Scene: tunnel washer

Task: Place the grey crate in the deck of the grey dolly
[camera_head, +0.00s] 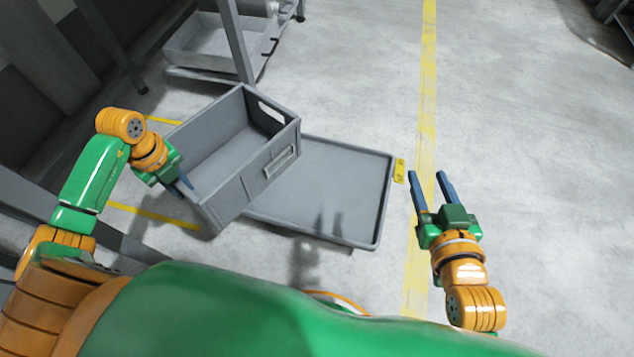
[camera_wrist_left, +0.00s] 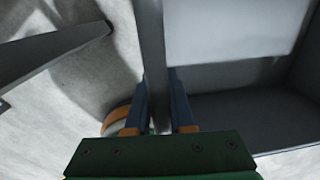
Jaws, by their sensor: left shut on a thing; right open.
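The grey crate (camera_head: 262,168) is an open, empty box with a handle slot in its far end. It is tilted and overlaps the left part of the grey dolly (camera_head: 340,190) in the head view. The dolly's flat rimmed deck lies on the floor, and its left part is hidden behind the crate. My left gripper (camera_head: 183,186) is shut on the crate's near left wall. In the left wrist view its fingers (camera_wrist_left: 160,105) sit on both sides of the crate wall (camera_wrist_left: 152,50). My right gripper (camera_head: 430,188) is open and empty, right of the dolly.
A grey rack with a tray (camera_head: 205,45) and an upright post stands behind the crate. A yellow floor line (camera_head: 427,90) runs along the right of the dolly. A small yellow label (camera_head: 399,171) is at the dolly's right edge.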

